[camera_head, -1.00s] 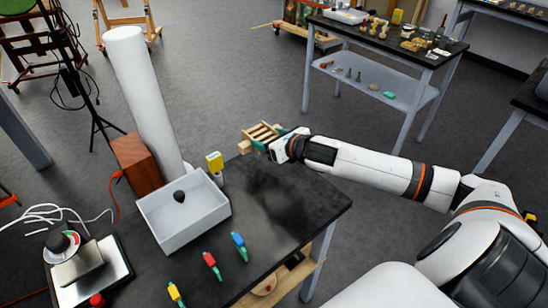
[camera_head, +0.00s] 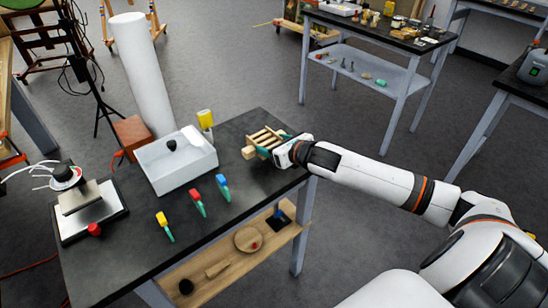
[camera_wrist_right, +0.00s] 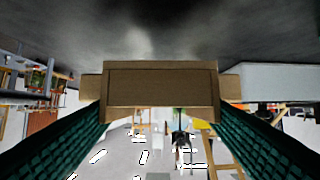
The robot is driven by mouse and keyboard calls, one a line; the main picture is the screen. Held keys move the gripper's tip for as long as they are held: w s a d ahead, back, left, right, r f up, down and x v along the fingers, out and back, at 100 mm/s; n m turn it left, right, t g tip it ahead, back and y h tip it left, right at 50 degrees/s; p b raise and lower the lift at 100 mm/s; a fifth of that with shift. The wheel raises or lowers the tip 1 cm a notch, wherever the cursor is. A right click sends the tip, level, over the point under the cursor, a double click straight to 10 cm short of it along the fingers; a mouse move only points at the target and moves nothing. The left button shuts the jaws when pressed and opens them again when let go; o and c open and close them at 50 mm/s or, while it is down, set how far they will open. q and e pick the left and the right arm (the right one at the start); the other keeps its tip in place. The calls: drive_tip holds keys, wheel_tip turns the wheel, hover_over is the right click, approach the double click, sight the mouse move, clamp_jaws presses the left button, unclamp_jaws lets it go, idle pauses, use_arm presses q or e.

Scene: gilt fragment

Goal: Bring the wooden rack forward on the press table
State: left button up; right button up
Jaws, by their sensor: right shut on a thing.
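The wooden rack (camera_head: 265,135) is a small pale slatted piece over the right end of the dark press table (camera_head: 240,187). My right gripper (camera_head: 271,147) reaches in from the right and is shut on it. In the right wrist view the rack's brown block face (camera_wrist_right: 160,84) sits between the two green fingers (camera_wrist_right: 160,128). Whether its underside touches the tabletop is hard to tell. My left gripper is not in view.
Red, blue and yellow-topped tools (camera_head: 197,198) lie nearer me. The tabletop just in front of the rack is clear.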

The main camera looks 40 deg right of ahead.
drive_tip(key=shift+f, duration=0.35)
drive_tip(key=f, duration=0.3)
drive_tip(key=shift+s+a, duration=0.1)
drive_tip(key=shift+s, duration=0.1)
drive_tip(key=shift+f, duration=0.1)
drive_tip(key=o, duration=1)
drive_tip(key=shift+f, duration=0.1)
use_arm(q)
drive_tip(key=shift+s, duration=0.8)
